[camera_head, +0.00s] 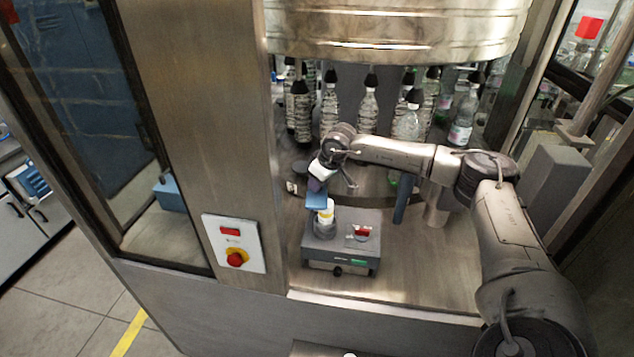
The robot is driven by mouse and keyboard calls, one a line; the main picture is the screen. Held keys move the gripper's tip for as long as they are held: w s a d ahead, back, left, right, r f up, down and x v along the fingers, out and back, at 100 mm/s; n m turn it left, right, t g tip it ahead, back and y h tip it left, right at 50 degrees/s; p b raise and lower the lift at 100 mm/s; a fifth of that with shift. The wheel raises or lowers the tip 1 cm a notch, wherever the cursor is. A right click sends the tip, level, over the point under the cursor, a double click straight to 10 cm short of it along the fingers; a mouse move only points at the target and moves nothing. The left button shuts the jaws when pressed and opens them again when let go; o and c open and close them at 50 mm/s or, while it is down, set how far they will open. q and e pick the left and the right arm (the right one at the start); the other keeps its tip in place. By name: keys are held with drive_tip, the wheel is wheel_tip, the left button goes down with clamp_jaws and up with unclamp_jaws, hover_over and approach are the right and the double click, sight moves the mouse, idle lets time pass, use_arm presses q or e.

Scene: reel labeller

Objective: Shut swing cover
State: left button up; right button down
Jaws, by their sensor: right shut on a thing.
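A small grey labeller (356,252) sits on the steel ledge of a large machine. A white and yellow reel (326,212) stands on a dark round holder at its left side. A small blue panel (316,201), which looks like the swing cover, stands raised just above and left of the reel. My right gripper (316,190) points down at the panel and is shut on it. The fingertips are small and partly hidden, so the exact contact is unclear. My left gripper is not in view.
Several bottles (367,110) hang in a ring under the steel drum (395,35) behind the labeller. A blue post (400,208) stands right of it. A control panel (234,243) with a red button is on the left column. The ledge (430,280) is bare at right.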

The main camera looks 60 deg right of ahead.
idle(0.3)
drive_tip(key=c, duration=0.8)
unclamp_jaws()
drive_tip(key=shift+s+r, duration=0.15)
drive_tip(key=shift+r, duration=0.35)
drive_tip(key=d+b+v, duration=0.1)
drive_tip(key=v, duration=1.1)
drive_tip(key=shift+s+a+r+b, duration=0.15)
drive_tip(key=shift+a+r+b, duration=0.25)
drive_tip(key=shift+a, duration=0.15)
drive_tip(key=shift+c, duration=0.5)
